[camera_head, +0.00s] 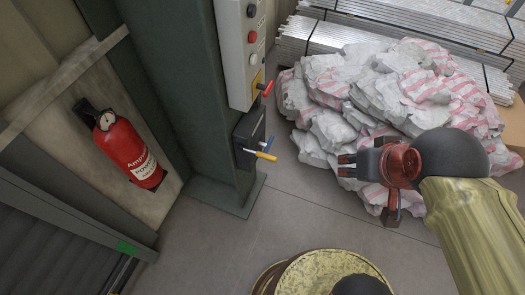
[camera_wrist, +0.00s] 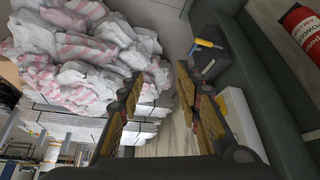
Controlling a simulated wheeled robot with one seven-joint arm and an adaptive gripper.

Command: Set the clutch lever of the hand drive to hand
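A black box (camera_head: 248,136), seemingly the hand drive, sits low on the green column. It carries a yellow lever (camera_head: 262,155) pointing right and a smaller blue part (camera_head: 269,142) just above it; I cannot tell which is the clutch lever, nor read any marking. In the wrist view the yellow lever (camera_wrist: 208,43) and the black box (camera_wrist: 208,62) show right of the fingers. My gripper (camera_head: 365,190) is to the right of the levers, apart from them. Its two fingers (camera_wrist: 160,75) are spread, with nothing between them.
Above the black box is a grey control box (camera_head: 236,55) with buttons and a red handle (camera_head: 265,88). A red fire extinguisher (camera_head: 128,150) hangs at left. White sacks (camera_head: 350,90) are piled behind my gripper. A yellow round drum (camera_head: 325,272) stands in front. Floor between is clear.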

